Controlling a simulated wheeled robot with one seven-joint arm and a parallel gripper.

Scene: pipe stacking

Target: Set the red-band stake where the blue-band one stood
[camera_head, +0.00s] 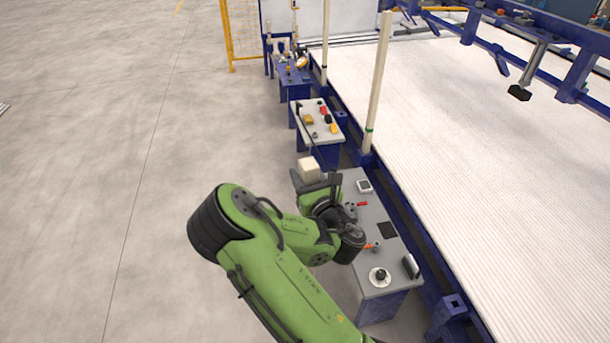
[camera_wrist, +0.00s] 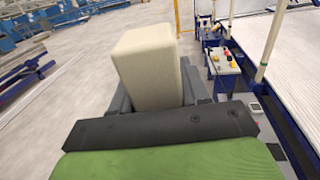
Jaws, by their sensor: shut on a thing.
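My gripper (camera_head: 316,183) is shut on a pale cream square stake (camera_head: 308,167), whose end shows above the fingers beside the grey work table. In the wrist view the stake (camera_wrist: 148,65) stands up between the dark fingers of my gripper (camera_wrist: 160,98). No colour band shows on the held stake, so I cannot tell which one it is. A tall cream stake with a green band (camera_head: 378,85) stands upright at the bed's left edge. Another cream stake (camera_head: 325,42) stands farther back. A blue socket (camera_head: 449,306) on the near edge holds nothing that I can see.
The grey work table (camera_head: 384,262), with small tools and a round dial, lies between my arm and the blue-edged ribbed bed (camera_head: 490,170). A second table (camera_head: 318,128) with coloured items stands beyond it. The floor on the left is clear. A blue gantry (camera_head: 575,70) crosses at upper right.

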